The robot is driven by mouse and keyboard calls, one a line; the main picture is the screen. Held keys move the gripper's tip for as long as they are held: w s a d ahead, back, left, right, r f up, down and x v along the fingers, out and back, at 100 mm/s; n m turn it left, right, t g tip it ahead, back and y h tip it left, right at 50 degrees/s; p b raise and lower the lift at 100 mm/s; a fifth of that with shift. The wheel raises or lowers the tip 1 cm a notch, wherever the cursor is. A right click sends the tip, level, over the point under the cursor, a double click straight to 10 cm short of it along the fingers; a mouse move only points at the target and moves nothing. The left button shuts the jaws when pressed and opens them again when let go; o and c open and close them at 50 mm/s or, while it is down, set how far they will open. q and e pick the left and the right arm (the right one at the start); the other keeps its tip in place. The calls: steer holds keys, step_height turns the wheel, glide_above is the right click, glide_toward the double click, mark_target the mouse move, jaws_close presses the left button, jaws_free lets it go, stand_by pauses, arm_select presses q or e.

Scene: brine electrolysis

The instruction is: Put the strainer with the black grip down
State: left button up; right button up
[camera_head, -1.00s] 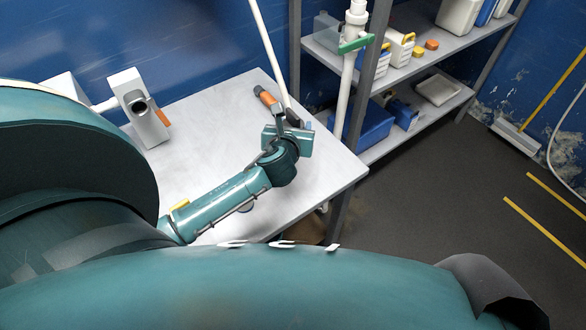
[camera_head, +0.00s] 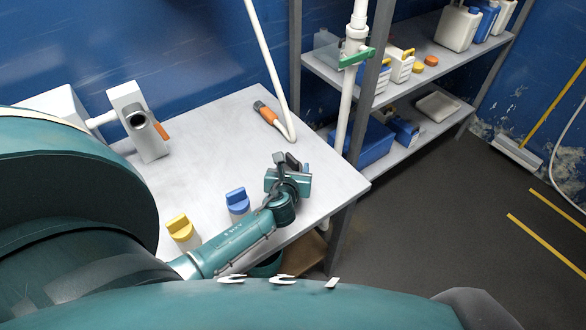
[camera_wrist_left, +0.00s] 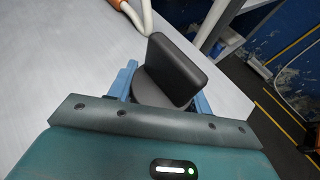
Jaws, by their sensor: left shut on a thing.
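My left gripper (camera_head: 287,172) is above the right part of the grey table (camera_head: 215,122), near its right edge. It is shut on the black grip (camera_wrist_left: 172,70) of the strainer. In the left wrist view the flat black grip on its round dark base sits between the blue fingers of the left gripper (camera_wrist_left: 160,88). In the head view the grip (camera_head: 281,160) is a small dark shape at the fingertips. The strainer's lower part is hidden, and I cannot tell whether it touches the table. My right gripper is not in view.
A white hose with an orange-banded end (camera_head: 267,113) lies on the table behind the gripper. A yellow-capped bottle (camera_head: 180,228) and a blue-capped bottle (camera_head: 238,201) stand beside my left arm. A white device (camera_head: 140,122) stands at the left. A shelf (camera_head: 420,62) holds containers.

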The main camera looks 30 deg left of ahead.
arm_select(q)
steer(key=shift+f, duration=0.15)
steer(key=o, duration=1.1)
